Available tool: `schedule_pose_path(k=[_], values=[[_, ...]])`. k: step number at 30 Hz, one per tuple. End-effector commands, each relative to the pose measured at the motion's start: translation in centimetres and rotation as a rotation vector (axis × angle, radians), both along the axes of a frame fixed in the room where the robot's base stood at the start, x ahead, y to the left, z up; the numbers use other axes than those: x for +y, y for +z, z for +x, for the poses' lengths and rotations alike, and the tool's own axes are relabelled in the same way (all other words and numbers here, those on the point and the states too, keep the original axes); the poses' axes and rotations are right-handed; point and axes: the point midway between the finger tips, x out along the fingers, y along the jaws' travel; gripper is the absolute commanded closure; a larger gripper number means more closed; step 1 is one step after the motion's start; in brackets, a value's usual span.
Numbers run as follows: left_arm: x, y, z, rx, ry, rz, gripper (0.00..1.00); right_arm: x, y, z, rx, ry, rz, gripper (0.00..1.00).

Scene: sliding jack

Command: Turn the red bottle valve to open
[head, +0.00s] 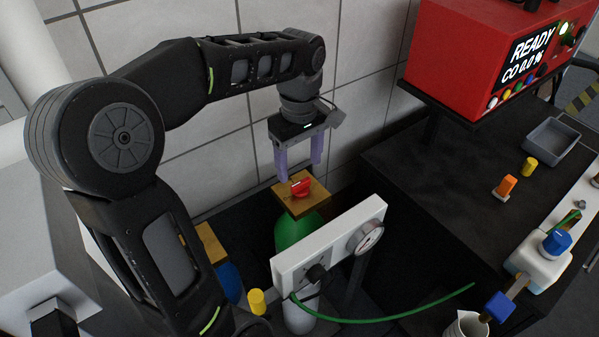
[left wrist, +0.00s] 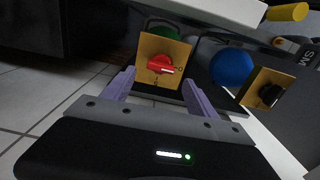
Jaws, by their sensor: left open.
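The red valve (head: 301,187) is a small knob on a tan square plate (head: 287,201) on top of a green bottle (head: 297,231). In the left wrist view the red valve (left wrist: 160,64) shows a pale pointer line and lies between and beyond the two fingers. My left gripper (head: 299,172) has purple fingers, points down, and is open just above and behind the valve, apparently not touching it. It also shows in the left wrist view (left wrist: 158,88). My right gripper is not in view.
A white panel with a gauge (head: 367,239) stands just in front of the green bottle. A blue bottle (head: 230,281) with a black knob (left wrist: 270,94) is beside it. A red READY box (head: 480,60) and a dark bench (head: 425,165) are at right; a tiled wall is behind.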

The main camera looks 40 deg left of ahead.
Motion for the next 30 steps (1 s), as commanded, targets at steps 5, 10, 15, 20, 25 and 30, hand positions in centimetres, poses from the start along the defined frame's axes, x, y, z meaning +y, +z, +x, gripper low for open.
schedule_pose_path(k=[5,10,15,20,25,30], values=[[0.0,2.5,0.1,-0.003,-0.001,0.0,0.33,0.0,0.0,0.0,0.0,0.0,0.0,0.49],[0.0,3.2,0.0,0.0,-0.001,0.0,0.33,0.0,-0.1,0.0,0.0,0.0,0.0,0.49],[0.0,3.1,0.0,0.0,0.0,0.0,0.33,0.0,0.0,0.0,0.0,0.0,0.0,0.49],[0.0,3.1,0.0,0.0,0.0,0.0,0.33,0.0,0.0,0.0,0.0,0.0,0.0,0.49],[0.0,3.2,0.0,0.0,0.0,0.0,0.33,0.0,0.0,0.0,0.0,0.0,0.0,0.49],[0.0,4.6,0.0,0.0,0.0,0.0,0.33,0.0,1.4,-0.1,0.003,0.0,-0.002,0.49]])
